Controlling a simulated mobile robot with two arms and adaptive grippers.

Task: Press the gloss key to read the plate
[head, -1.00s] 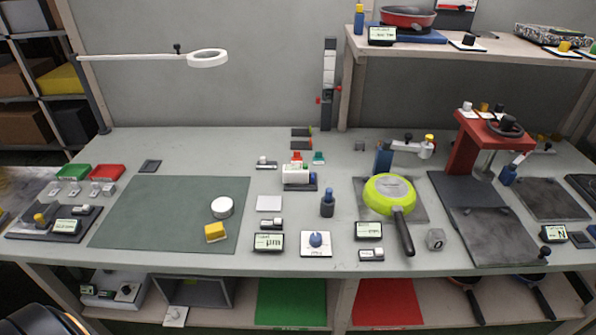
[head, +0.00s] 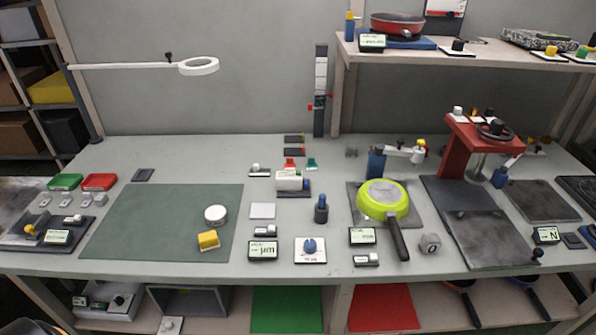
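No key carries a gloss label that I can read. Small key-like blocks sit by several displays: one (head: 366,260) below the display (head: 362,236) near the green pan (head: 382,200), one (head: 266,231) above the µm display (head: 263,251), and one (head: 74,219) at the left display (head: 57,237). I cannot tell which is the gloss key. A pale square plate (head: 262,211) lies flat between the green mat and the white roll-shaped device (head: 290,181). Whether it is the task's plate is unclear. Neither gripper is in view.
The green mat (head: 150,225) holds a white puck (head: 215,215) and a yellow block (head: 208,240). A blue knob (head: 309,246) and a dark blue post (head: 321,210) stand mid-table. A red press (head: 455,150) stands right. A lamp arm (head: 125,66) overhangs the back left.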

